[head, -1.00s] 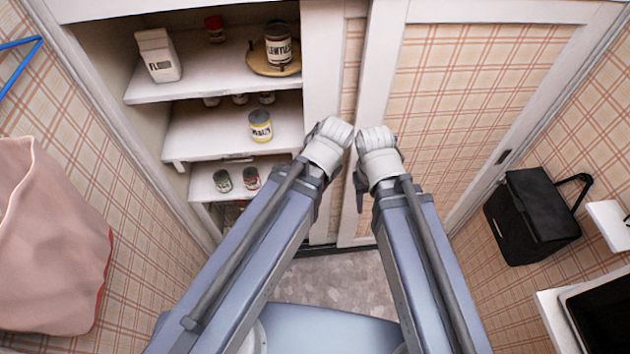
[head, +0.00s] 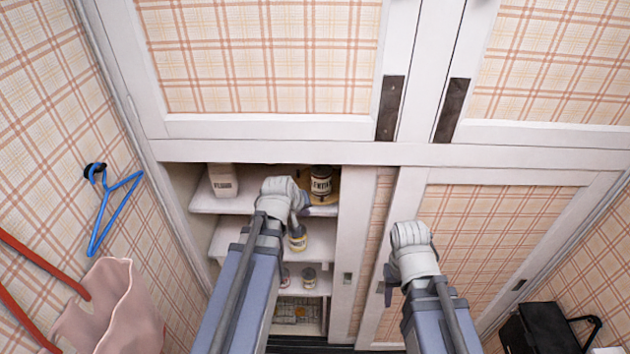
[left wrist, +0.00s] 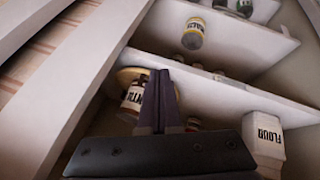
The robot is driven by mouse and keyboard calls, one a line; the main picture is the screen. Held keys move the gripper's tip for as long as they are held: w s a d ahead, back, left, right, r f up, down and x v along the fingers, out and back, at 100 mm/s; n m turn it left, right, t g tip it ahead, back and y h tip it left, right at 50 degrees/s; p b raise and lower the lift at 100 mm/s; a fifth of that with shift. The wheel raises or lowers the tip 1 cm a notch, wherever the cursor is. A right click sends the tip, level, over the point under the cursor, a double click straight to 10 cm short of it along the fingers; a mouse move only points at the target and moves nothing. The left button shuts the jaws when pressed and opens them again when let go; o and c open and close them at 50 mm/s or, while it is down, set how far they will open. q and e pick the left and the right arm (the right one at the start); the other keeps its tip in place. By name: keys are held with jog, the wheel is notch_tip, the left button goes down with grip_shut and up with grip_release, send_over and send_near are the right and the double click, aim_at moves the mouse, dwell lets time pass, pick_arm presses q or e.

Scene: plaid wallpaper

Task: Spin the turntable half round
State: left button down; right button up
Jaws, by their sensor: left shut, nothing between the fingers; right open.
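The turntable is a round tan disc (head: 304,176) on the top shelf of the open cupboard, with a lentils can (head: 320,181) standing on it. In the left wrist view a strip of its rim (left wrist: 127,74) shows beside the can (left wrist: 133,98); the rest is hidden. My left gripper (head: 306,205) is inside the cupboard opening, in front of the turntable and can. In the left wrist view its dark fingers (left wrist: 160,78) are shut, empty, and overlap the can; I cannot tell if they touch anything. My right gripper (head: 388,292) is open and empty before the right cupboard door.
A flour carton (head: 223,181) stands left on the top shelf. A yellow-labelled can (head: 298,239) stands on the shelf below, with jars lower down. The cupboard's upright frame (head: 352,235) is close on the right. A blue hanger (head: 108,210) and pink bag (head: 115,310) hang left.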

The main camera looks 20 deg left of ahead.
pick_arm(q)
jog(key=w+a+r+n+t+p, duration=0.1)
jog(key=a+r+n, duration=0.1)
jog(key=a+r, duration=0.15)
jog(key=b, duration=0.8)
send_near(327, 202)
jog(key=a+f, duration=0.1)
jog(key=f, duration=0.1)
jog(key=w+a+f, duration=0.1)
jog(key=a+f, duration=0.1)
jog(key=shift+w+a, duration=0.2)
jog(key=shift+a, duration=0.05)
jog(key=shift+w+d, duration=0.45)
jog(key=shift+d, duration=0.05)
pick_arm(e)
jog(key=shift+f, duration=2.8)
pick_arm(q)
jog(key=d, duration=0.1)
jog(key=w+d, duration=0.1)
jog(key=d, duration=0.1)
jog(key=shift+s, duration=0.2)
